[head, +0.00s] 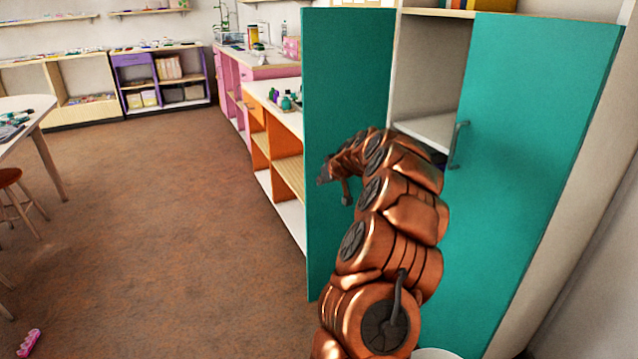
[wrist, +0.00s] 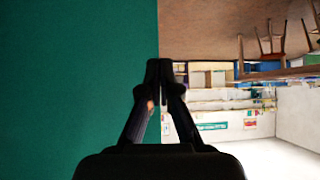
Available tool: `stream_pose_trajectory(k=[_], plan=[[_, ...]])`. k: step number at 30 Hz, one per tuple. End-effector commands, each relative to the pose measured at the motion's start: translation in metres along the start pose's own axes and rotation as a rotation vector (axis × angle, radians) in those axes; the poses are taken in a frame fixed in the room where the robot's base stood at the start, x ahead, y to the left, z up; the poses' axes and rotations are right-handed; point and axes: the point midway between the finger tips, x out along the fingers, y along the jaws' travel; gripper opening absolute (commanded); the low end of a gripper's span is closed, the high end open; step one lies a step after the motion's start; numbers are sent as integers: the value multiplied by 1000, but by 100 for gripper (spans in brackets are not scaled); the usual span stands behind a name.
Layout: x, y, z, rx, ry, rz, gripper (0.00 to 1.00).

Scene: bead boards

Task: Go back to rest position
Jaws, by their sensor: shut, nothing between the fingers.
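My gripper (wrist: 159,66) shows in the wrist view with its two dark fingers drawn together at the tips and nothing held. In the head view my copper-coloured arm reaches up in front of a tall cabinet, its end curled to the left before the left teal door (head: 348,80). That door also fills the left half of the wrist view (wrist: 70,80), close beside the fingers. I cannot tell whether they touch it. The right teal door (head: 540,130) has a grey handle (head: 458,145). Both doors stand open, with a pale shelf (head: 428,128) between them.
An orange and white counter (head: 262,130) and pink units (head: 232,85) stand left of the cabinet. A white table (head: 25,105) and a brown stool (head: 10,180) stand at far left. The brown floor (head: 170,190) is mostly clear; a pink object (head: 30,343) lies at lower left.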

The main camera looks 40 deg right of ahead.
Motion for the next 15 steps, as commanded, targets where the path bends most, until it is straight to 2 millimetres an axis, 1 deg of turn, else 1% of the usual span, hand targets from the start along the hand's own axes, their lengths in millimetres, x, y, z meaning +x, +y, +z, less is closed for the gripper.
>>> stream_pose_trajectory(k=[1, 6, 10, 15], plan=[[-7, 0, -1, -1, 1, 0, 0], [-24, -4, -1, -2, 1, -2, 0], [-31, -4, -1, -3, 0, -1, 0], [-36, -5, 0, -3, 0, -1, 0]])
